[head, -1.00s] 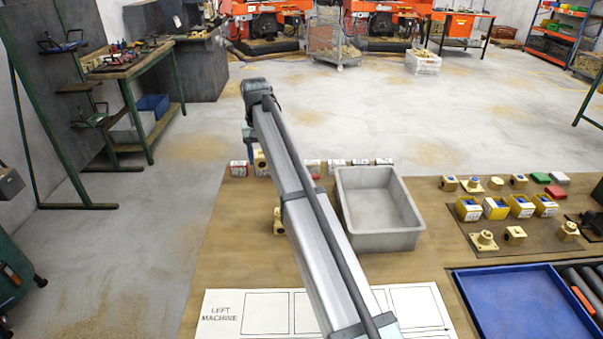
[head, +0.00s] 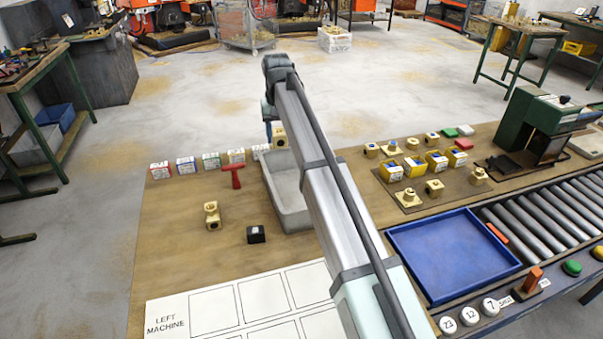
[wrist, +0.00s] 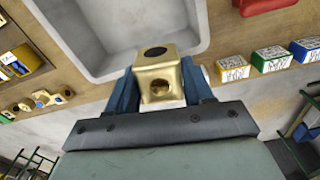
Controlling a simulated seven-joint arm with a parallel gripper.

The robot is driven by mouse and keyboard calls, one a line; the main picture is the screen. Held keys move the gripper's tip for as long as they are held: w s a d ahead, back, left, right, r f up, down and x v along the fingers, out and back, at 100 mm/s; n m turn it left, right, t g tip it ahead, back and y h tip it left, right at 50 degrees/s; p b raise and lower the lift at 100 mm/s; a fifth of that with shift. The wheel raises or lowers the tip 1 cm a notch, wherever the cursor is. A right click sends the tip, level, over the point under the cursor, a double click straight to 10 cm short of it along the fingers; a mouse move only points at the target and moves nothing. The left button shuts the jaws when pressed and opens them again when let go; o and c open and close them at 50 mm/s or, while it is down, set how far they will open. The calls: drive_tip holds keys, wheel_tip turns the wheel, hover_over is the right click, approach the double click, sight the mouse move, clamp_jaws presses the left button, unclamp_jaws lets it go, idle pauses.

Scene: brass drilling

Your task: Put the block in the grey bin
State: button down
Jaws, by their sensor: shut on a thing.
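A brass block (head: 279,137) with round holes is held in my gripper (head: 271,118) near the far end of the grey bin in the head view. In the wrist view the block (wrist: 158,66) sits between the two blue fingers of my gripper (wrist: 160,88), which is shut on it. The grey bin (head: 283,198) stands on the wooden table, and my arm hides much of it. The wrist view shows the bin's empty-looking inside (wrist: 105,35) past the block. The height of the block over the bin's rim is hard to tell.
A brass elbow fitting (head: 212,215) and a black block (head: 256,234) stand left of the bin. A red T-shaped piece (head: 232,174) and a row of small boxes (head: 210,161) lie behind them. A blue tray (head: 455,255) and brass parts are to the right.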

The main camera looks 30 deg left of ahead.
hover_over(297, 186)
drive_tip(key=w+a, duration=0.2)
drive_tip(key=w, duration=0.1)
drive_tip(key=shift+s+d+f+n, duration=0.7)
drive_tip(key=shift+s+d, duration=0.35)
drive_tip(key=shift+s, duration=0.45)
drive_tip(key=shift+f, duration=4.7)
drive_tip(key=shift+f, duration=0.1)
drive_tip(key=shift+c, duration=2.2)
unclamp_jaws()
wheel_tip(297, 186, up, 12)
